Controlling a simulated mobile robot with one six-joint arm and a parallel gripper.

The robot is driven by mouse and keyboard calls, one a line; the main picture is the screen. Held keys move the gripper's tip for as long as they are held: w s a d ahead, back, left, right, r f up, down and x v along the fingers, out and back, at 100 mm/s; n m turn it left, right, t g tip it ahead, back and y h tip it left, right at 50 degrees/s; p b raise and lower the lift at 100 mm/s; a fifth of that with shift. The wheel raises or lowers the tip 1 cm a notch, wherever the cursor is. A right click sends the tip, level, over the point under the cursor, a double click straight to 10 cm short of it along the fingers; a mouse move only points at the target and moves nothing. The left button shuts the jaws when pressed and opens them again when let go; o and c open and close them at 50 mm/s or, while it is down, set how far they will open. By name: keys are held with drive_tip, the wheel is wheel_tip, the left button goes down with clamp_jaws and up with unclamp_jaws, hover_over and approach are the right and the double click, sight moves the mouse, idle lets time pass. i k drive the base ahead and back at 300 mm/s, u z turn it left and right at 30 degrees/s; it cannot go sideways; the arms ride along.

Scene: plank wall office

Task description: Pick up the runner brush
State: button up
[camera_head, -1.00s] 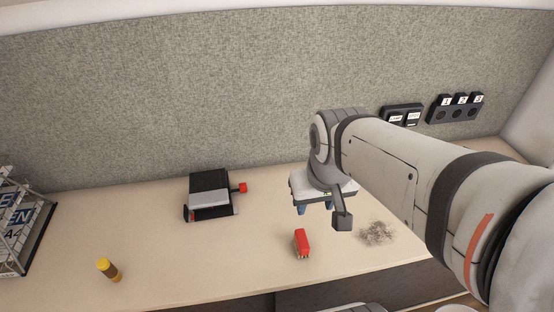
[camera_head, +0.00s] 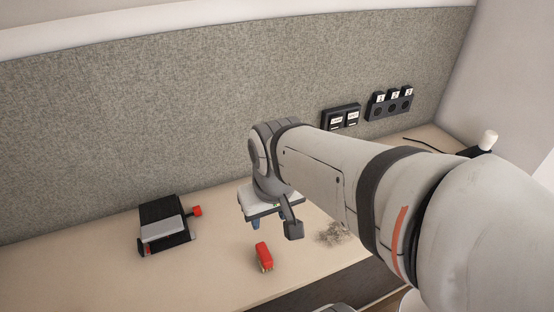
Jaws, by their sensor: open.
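A small red brush (camera_head: 264,256) with pale bristles at its lower end lies on the desk (camera_head: 205,279), near its front edge. I take it to be the runner brush. My gripper (camera_head: 257,224) hangs above the desk, just behind and above the brush in the picture, and apart from it. One bluish fingertip shows under the pale gripper body; the rest of the jaws is hidden by my arm. Nothing shows between the fingers. The jaws are open.
A black and grey device (camera_head: 163,226) with a red knob stands left on the desk. A grey pile of debris (camera_head: 332,234) lies right of the brush. A grey panel wall (camera_head: 130,110) with black socket blocks (camera_head: 390,103) closes the back. The desk's front left is clear.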

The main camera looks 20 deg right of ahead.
sight(263, 255)
drive_tip(key=u, duration=0.05)
drive_tip(key=k, duration=0.5)
drive_tip(key=z, duration=1.75)
drive_tip(key=k, duration=1.05)
drive_tip(key=u, duration=1.05)
drive_tip(key=i, duration=1)
